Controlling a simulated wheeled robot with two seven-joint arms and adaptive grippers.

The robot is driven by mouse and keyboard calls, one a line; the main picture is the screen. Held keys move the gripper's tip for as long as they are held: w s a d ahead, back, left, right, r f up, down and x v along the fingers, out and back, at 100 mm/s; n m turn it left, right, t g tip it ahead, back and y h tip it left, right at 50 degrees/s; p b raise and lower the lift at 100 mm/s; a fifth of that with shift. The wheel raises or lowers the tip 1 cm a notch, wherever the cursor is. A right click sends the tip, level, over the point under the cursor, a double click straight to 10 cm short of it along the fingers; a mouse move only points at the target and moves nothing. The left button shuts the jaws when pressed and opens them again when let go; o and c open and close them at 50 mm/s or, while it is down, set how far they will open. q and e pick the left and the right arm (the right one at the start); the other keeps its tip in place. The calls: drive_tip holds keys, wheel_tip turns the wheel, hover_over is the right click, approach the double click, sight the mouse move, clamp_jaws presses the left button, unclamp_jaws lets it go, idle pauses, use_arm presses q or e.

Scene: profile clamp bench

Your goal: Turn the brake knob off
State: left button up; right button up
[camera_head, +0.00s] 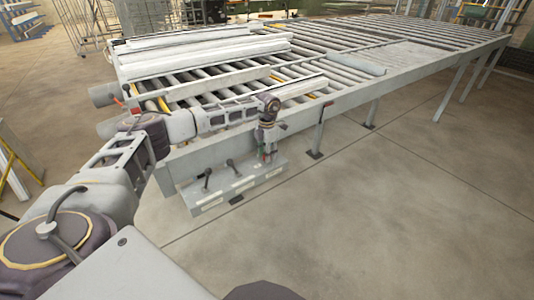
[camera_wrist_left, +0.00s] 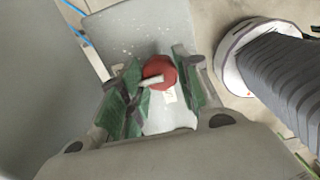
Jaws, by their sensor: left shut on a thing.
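The brake knob (camera_wrist_left: 160,70) is red with a pale bar across it, seen in the left wrist view. My left gripper (camera_wrist_left: 156,82) has its green finger pads on either side of the knob and is shut on it. In the head view my left gripper (camera_head: 266,152) points down at the right end of the grey control box (camera_head: 238,183) on the side of the roller bench. There the knob is mostly hidden by the fingers. My right gripper is not in view.
Two dark levers, one at the left (camera_head: 207,180) and one in the middle (camera_head: 232,167), stand up from the control box. The roller bench (camera_head: 350,92) lies behind, with pale profiles (camera_head: 200,50) on it. The floor to the right is clear.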

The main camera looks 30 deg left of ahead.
use_arm(q)
drive_tip(key=shift+a, duration=0.15)
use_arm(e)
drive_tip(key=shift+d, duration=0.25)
